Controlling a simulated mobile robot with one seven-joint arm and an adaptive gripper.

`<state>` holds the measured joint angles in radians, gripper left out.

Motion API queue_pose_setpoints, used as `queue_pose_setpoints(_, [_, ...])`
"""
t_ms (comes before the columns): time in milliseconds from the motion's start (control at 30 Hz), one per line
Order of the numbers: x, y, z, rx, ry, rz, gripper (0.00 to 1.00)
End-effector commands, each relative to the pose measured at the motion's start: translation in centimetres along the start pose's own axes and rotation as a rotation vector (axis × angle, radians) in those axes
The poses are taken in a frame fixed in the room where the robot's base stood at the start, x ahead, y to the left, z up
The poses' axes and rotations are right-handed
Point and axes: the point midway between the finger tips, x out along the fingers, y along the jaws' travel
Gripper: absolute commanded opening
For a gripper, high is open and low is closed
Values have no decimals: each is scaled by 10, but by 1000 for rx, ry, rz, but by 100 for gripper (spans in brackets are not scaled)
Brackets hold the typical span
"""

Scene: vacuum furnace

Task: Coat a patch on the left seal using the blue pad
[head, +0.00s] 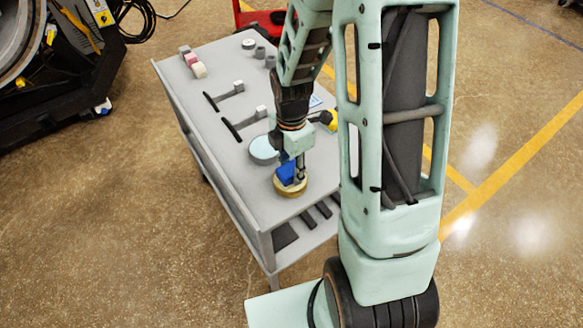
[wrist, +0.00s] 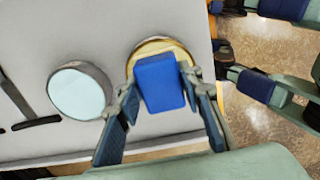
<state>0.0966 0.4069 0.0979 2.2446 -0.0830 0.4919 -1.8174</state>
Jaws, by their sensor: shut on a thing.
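My gripper (head: 293,172) is shut on the blue pad (head: 288,175) over the near end of the grey cart. In the wrist view my gripper (wrist: 159,84) has a finger on each side of the blue pad (wrist: 160,82). The pad is directly over a round tan-rimmed container (head: 291,191), which also shows behind it in the wrist view (wrist: 156,46). The pad hides most of the container's inside, and I cannot tell whether they touch. A large round metal opening (head: 14,50) of the furnace is at the far left; no separate seal can be made out.
The grey cart (head: 205,115) also holds a round dish with a pale blue inside (head: 262,150), two black-handled tools (head: 230,129), and small blocks and cylinders at its far end. A red cart (head: 262,17) stands behind. Open floor lies left of the cart.

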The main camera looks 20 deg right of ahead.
Motion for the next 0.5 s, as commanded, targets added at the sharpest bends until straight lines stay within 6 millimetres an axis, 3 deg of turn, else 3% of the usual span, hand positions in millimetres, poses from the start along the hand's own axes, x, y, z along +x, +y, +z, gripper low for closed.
queue_pose_setpoints(500, [-6,-1,0,-1,1,-2,15])
